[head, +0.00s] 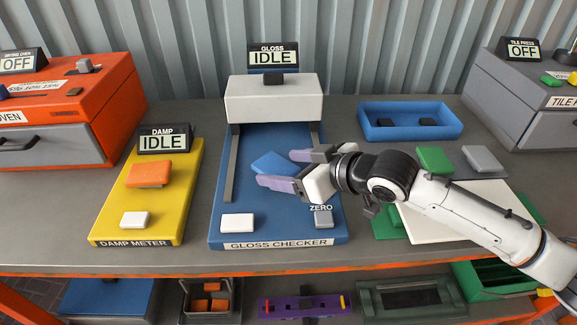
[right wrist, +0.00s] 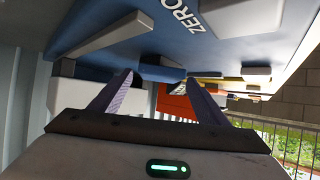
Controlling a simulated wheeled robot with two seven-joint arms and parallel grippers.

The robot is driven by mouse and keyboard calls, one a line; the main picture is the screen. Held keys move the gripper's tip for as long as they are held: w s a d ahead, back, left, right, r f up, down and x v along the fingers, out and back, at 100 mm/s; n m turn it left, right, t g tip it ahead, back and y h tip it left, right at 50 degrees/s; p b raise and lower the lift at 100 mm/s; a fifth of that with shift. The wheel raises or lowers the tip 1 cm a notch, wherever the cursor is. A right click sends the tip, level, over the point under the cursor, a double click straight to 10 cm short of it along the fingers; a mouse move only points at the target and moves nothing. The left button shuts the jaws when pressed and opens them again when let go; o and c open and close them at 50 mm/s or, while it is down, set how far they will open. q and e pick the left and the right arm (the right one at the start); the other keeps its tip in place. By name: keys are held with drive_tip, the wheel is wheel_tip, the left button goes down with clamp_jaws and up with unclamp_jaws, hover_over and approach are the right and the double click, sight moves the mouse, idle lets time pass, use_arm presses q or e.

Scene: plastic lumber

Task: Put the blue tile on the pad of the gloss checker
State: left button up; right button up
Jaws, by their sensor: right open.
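The gloss checker (head: 275,215) is a blue machine in the middle of the bench, with a white head block (head: 274,99) at its back and a display reading IDLE (head: 273,58). The blue tile (head: 274,164) lies turned at an angle over the middle of its blue bed, in front of the head block. The pad's outline is hard to tell from the bed. My right gripper (head: 283,169) is open, its pale purple fingers reaching from the right on either side of the tile's right end. In the right wrist view a blue block, apparently the tile (right wrist: 162,73), shows between the fingertips. My left gripper is out of view.
A white button (head: 237,222) and a grey ZERO button (head: 323,217) sit at the checker's front. The yellow damp meter (head: 108,222) with an orange tile (head: 148,173) stands left. A blue tray (head: 368,131), green and grey tiles and a white sheet (head: 455,225) lie right.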

drive_tip(key=v, duration=1.2)
drive_tip(key=shift+r, duration=0.1)
idle(0.9)
